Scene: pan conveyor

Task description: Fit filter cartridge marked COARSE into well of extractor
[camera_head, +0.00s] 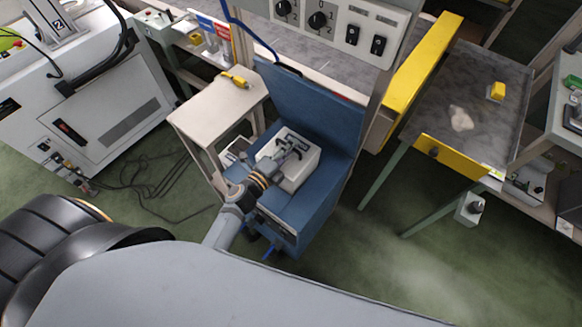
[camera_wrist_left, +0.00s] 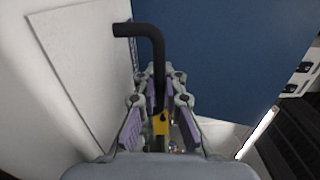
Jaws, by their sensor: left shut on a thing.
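A blue cabinet-like station (camera_head: 312,212), possibly the extractor, stands in the middle of the head view with a white box (camera_head: 310,165) on its top. My left gripper (camera_head: 293,148) is over the white box. In the left wrist view its fingers are shut on a black bent handle (camera_wrist_left: 150,30), which rises between the pads and turns left. A small yellow part (camera_wrist_left: 160,124) shows low between the fingers. What the handle belongs to is hidden. No COARSE marking is readable, and I cannot make out the well. My right gripper is not in view.
A beige side table (camera_head: 200,108) with a yellow item (camera_head: 237,79) stands left of the station. A blue back panel (camera_head: 318,110) and a switch panel (camera_head: 340,28) rise behind. A grey table (camera_head: 450,85) with a yellow edge is at right. Cables lie on the left floor.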

